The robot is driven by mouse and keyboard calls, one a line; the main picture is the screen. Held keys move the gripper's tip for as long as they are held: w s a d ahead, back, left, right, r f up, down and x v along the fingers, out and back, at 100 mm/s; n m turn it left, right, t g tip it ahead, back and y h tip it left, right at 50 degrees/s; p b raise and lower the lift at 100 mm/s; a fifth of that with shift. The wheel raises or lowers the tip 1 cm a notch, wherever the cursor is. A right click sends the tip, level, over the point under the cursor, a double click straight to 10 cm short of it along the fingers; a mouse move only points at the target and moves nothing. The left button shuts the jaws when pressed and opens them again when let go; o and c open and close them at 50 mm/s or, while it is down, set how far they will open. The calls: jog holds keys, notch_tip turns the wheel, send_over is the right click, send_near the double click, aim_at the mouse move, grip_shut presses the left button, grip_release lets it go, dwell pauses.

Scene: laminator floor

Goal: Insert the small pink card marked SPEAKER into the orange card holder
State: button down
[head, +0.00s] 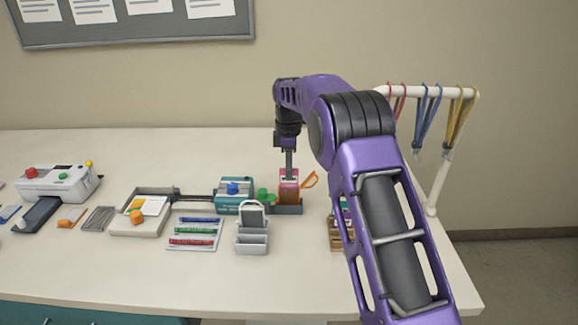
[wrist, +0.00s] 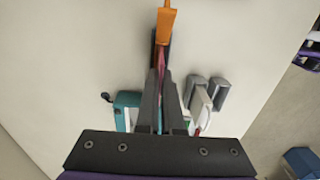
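The pink card (head: 289,173) stands upright at the right end of the row of things on the table, its lower part overlapping the orange card holder (head: 288,193). I cannot tell how deep the card sits in it. My gripper (head: 289,172) points straight down at the card's top edge. In the wrist view my gripper's fingers (wrist: 161,74) are close together with a thin pink edge of the card (wrist: 162,60) between their tips. An orange piece of the holder (wrist: 166,24) lies just beyond. The SPEAKER marking is not readable.
The holder stands in a grey tray (head: 288,210). Left of it are a teal device (head: 235,203) with a blue knob and a grey stand (head: 252,238). A white rack with hanging lanyards (head: 427,105) stands at the right.

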aim_at(289, 183)
jog(key=shift+f+b, duration=0.6)
jog(key=shift+f, duration=1.15)
jog(key=shift+s+f, duration=0.2)
jog(key=shift+f, duration=0.4)
jog(key=c, duration=1)
grip_release()
jog(key=shift+w+r+p, duration=0.15)
jog(key=shift+r+p, duration=0.6)
jog(key=shift+r, duration=3)
